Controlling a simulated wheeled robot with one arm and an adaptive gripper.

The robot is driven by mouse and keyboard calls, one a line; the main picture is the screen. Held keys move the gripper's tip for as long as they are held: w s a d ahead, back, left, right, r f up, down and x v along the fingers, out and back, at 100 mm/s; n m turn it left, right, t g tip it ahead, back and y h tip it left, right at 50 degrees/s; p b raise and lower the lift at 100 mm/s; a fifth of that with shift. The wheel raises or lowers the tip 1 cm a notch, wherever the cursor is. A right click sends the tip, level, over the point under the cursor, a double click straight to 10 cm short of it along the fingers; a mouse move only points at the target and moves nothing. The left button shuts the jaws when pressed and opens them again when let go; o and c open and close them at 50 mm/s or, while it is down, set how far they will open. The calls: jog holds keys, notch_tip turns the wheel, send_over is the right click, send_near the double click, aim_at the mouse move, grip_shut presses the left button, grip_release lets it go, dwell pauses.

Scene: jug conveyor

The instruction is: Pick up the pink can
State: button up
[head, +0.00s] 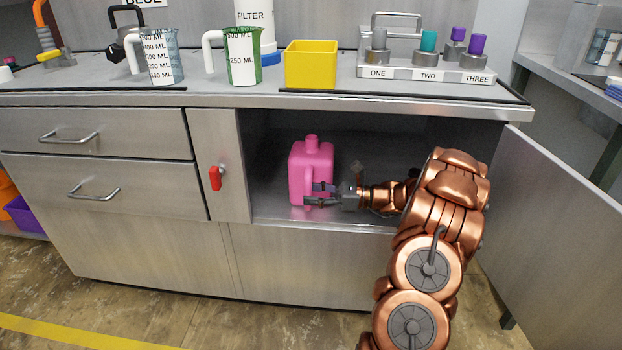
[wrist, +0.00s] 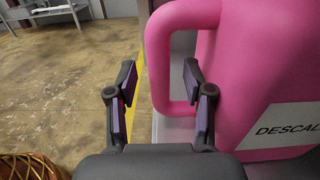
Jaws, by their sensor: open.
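The pink can (head: 303,170) stands upright inside the open cabinet compartment, near its left side. In the wrist view, the pink can (wrist: 260,70) fills the right side, with a white label partly reading "DESCAL". Its looped handle (wrist: 158,70) faces my gripper. My gripper (head: 320,194) reaches in from the right at the can's lower front. In the wrist view, my gripper (wrist: 158,80) is open, with one finger on each side of the handle's upright bar. The right finger overlaps the handle opening. Gaps show between both fingers and the bar; I see no contact.
The cabinet door (head: 560,230) stands open at the right. The counter above holds measuring jugs (head: 243,62), a yellow box (head: 311,66) and a labelled rack (head: 425,73). A red latch (head: 216,178) is left of the opening. The compartment right of the can looks empty behind my arm.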

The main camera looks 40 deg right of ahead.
jog(key=shift+x, duration=0.8)
grip_shut()
